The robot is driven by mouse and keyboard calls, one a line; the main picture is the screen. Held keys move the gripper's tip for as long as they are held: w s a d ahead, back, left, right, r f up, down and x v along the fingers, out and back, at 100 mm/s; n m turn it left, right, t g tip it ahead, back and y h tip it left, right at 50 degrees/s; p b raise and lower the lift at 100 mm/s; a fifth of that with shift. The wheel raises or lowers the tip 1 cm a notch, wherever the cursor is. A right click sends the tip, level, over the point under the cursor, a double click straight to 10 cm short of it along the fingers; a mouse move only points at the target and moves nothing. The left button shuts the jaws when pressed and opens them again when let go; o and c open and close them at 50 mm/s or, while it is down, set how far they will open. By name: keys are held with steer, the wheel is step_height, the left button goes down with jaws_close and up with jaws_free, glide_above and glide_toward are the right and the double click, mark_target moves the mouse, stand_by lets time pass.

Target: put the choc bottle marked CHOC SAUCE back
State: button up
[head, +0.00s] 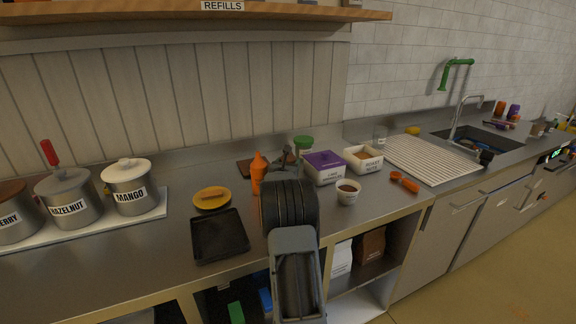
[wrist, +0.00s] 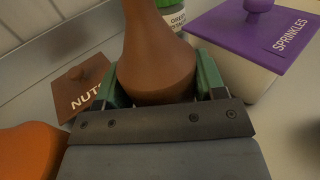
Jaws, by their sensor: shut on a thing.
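A brown bottle (wrist: 157,50), tapering upward from a round base, stands between the two green-padded fingers of my gripper (wrist: 157,88) in the wrist view. My gripper is shut on it. No CHOC SAUCE marking shows on the side I see. In the head view my gripper (head: 285,163) is at the counter's back, right of an orange bottle (head: 258,172), and my arm hides most of the brown bottle. Whether its base touches the counter I cannot tell.
A brown NUTS lid (wrist: 88,84) lies behind left. A purple-lidded SPRINKLES tub (head: 329,176) and a green-lidded jar (head: 303,142) stand close right. A yellow dish (head: 212,199) and dark tray (head: 219,236) lie left. A REFILLS shelf (head: 150,16) hangs above.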

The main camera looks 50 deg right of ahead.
steer(key=shift+f, duration=0.1)
steer(key=o, duration=0.9)
steer(key=shift+r, duration=0.25)
steer(key=b+v, duration=0.1)
steer(key=v, duration=1.1)
steer(key=shift+b, duration=0.3)
